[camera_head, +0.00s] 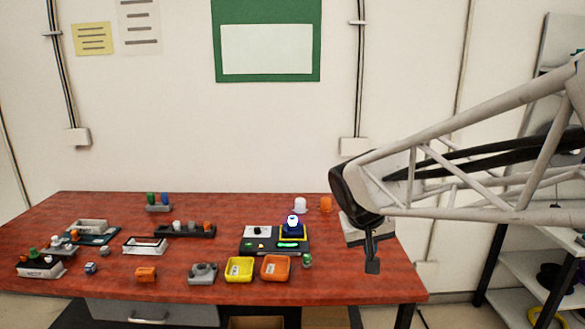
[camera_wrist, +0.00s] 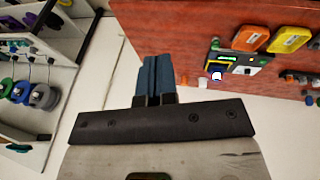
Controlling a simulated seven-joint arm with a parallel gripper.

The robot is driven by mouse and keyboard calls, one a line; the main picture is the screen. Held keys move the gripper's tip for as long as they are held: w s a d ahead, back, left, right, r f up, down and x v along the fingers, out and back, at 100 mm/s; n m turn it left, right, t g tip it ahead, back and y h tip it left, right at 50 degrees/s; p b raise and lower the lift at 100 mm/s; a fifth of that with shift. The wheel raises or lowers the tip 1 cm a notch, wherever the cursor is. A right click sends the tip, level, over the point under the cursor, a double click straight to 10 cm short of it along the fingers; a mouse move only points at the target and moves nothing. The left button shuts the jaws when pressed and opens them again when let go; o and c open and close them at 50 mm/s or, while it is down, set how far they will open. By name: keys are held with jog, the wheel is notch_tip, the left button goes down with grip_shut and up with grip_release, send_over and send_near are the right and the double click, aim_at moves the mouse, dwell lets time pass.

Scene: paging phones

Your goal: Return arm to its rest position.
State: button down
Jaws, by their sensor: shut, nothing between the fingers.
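My gripper (camera_head: 372,262) hangs at the right end of the red table (camera_head: 200,285) in the head view, pointing down near the table's right edge. In the wrist view its two blue-grey fingers (camera_wrist: 154,76) are together with nothing between them. A dark board (camera_head: 262,248) with a lit green strip stands on the table to the left of my gripper, apart from it. A dark blue block with a white top (camera_head: 293,225) stands on that board's right part.
A yellow tray (camera_head: 239,269) and an orange tray (camera_head: 275,268) sit in front of the board. A white cup (camera_head: 300,204) and an orange cup (camera_head: 326,204) stand behind it. Several small parts and holders fill the table's left half. A shelf (camera_head: 520,270) stands at the right.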

jog(key=s+d+f+y, duration=0.1)
jog(key=s, duration=0.9)
jog(key=s+d+f+g+y, duration=0.1)
jog(key=s+f, duration=0.1)
jog(key=s, duration=0.9)
jog(key=shift+s+d+f+m+y, duration=0.15)
jog(key=shift+s+d+m+y, duration=0.05)
jog(key=shift+d+m+y, duration=0.2)
dwell(1.8)
